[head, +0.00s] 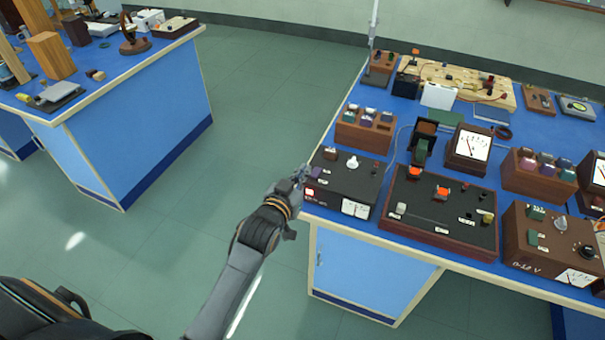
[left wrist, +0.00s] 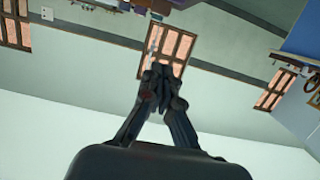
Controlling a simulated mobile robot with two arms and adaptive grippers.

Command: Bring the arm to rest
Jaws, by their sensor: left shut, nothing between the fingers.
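My left gripper (head: 300,174) is at the left front corner of the right-hand blue bench (head: 372,224), right beside a dark box with a white knob and a meter (head: 345,182). Whether it touches the box cannot be told. In the left wrist view the fingers of the left gripper (left wrist: 160,78) are together, with nothing between them. My right gripper is in neither view.
The right bench carries several instruments, including a wide brown-edged panel (head: 440,208) and a meter box (head: 468,148). Another blue bench (head: 150,105) with a wooden block (head: 51,56) stands at the left. Green floor (head: 262,110) between them is clear.

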